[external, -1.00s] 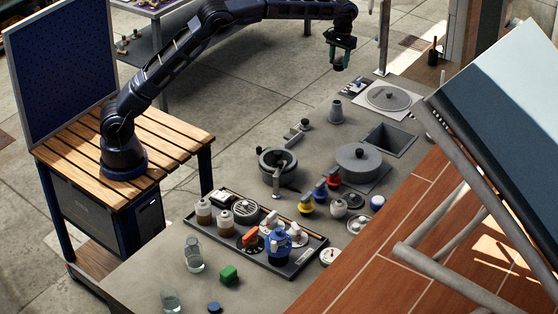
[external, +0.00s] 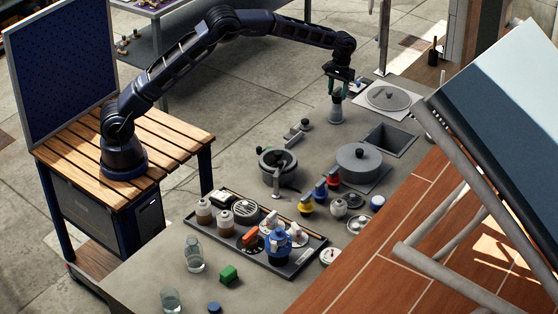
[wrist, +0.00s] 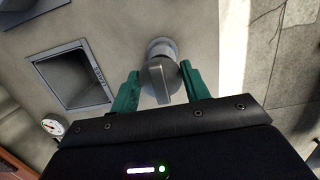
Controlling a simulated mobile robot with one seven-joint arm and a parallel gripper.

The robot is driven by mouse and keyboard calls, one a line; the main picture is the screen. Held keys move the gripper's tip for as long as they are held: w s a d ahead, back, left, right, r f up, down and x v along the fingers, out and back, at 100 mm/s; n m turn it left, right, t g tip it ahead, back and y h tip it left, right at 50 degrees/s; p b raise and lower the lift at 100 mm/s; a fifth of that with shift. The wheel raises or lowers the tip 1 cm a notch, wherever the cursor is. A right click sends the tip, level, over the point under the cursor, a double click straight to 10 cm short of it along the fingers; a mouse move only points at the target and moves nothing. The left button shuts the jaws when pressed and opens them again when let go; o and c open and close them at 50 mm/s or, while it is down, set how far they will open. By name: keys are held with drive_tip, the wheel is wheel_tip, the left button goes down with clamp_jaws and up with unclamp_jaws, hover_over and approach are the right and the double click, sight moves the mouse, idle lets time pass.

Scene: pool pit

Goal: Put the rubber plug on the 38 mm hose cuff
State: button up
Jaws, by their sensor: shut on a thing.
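My gripper (external: 339,90) is shut on the rubber plug, a grey knob with a raised grip bar. The plug (wrist: 159,78) shows between the green fingers in the wrist view. The 38 mm hose cuff (external: 336,112) is a grey tapered piece standing upright on the deck, directly below my fingertips in the external view. In the wrist view a pale round part of the cuff (wrist: 160,46) shows just beyond the plug. The plug is at or just above the cuff's top; I cannot tell whether it touches or is seated.
A square opening (external: 392,139) lies right of the cuff, and a round lid on a plate (external: 388,97) lies behind it. A tray (external: 305,262) of bottles and fittings is farther forward. Bare deck lies left of the cuff.

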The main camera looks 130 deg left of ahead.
sight(337, 90)
drive_tip(key=shift+f, duration=0.35)
drive_tip(key=shift+f, duration=0.1)
drive_tip(key=o, duration=1)
wheel_tip(337, 90, up, 12)
drive_tip(key=a, duration=0.1)
drive_tip(key=shift+a, duration=0.4)
drive_tip(key=shift+d, duration=0.1)
